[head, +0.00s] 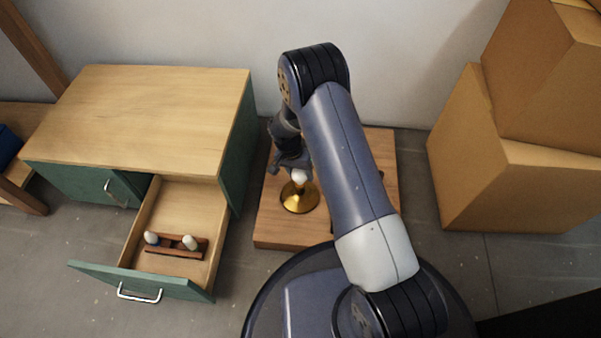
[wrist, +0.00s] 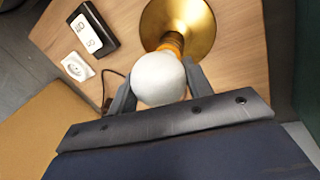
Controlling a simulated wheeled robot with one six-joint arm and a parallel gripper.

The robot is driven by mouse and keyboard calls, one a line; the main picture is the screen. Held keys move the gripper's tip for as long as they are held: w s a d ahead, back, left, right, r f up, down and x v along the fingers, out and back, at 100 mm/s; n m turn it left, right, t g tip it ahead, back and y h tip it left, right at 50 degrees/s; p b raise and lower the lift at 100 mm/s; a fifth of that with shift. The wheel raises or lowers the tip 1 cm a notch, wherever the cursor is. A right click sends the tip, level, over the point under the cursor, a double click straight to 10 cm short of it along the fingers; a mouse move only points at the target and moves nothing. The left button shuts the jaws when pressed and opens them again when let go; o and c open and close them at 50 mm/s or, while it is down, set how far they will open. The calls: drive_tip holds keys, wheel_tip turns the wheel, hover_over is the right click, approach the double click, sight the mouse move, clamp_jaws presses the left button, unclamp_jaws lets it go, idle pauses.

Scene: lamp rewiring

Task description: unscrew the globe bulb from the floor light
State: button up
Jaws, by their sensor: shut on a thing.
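The floor light (head: 299,198) is a brass-coloured lamp with a round base, standing on a wooden board. In the wrist view its brass base (wrist: 205,22) lies beyond the bulb, with an orange part between them. The white globe bulb (head: 299,175) sits at the top of the light and fills the middle of the wrist view (wrist: 158,80). My gripper (head: 288,163) is above the light, its two fingers on either side of the bulb. It is shut on the globe bulb. The bulb appears in line with the orange part; whether the thread is engaged is hidden.
The wooden board (head: 275,232) also carries a black switch box (wrist: 93,32) and a white socket (wrist: 77,66) with a dark cord. A green cabinet's open drawer (head: 178,208) holds a brown rack (head: 177,250) with bulbs. Cardboard boxes (head: 470,165) stand at the right.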

drive_tip(key=n+t, duration=0.1)
drive_tip(key=n, duration=0.4)
drive_tip(key=shift+s, duration=0.1)
drive_tip(key=n+t, duration=0.1)
drive_tip(key=n, duration=0.4)
drive_tip(key=shift+s, duration=0.1)
drive_tip(key=n, duration=0.3)
drive_tip(key=shift+a+t+p, duration=0.1)
drive_tip(key=shift+t+p, duration=0.25)
drive_tip(key=shift+t, duration=0.05)
drive_tip(key=n+p, duration=0.1)
drive_tip(key=n, duration=0.1)
drive_tip(key=n+y+p, duration=0.1)
drive_tip(key=n+p, duration=0.1)
drive_tip(key=n, duration=0.1)
drive_tip(key=shift+s+r+n+t+p, duration=0.15)
drive_tip(key=shift+r+n+t+p, duration=0.15)
drive_tip(key=shift+f, duration=0.3)
drive_tip(key=shift+c, duration=0.5)
drive_tip(key=shift+y, duration=0.3)
drive_tip(key=shift+w+p+v, duration=0.25)
drive_tip(key=shift+p+v, duration=0.55)
drive_tip(key=shift+v, duration=0.45)
drive_tip(key=shift+w+p+v, duration=0.25)
drive_tip(key=shift+p+v, duration=0.5)
drive_tip(key=shift+v, duration=0.5)
drive_tip(key=shift+w+r, duration=0.15)
drive_tip(key=shift+w, duration=0.05)
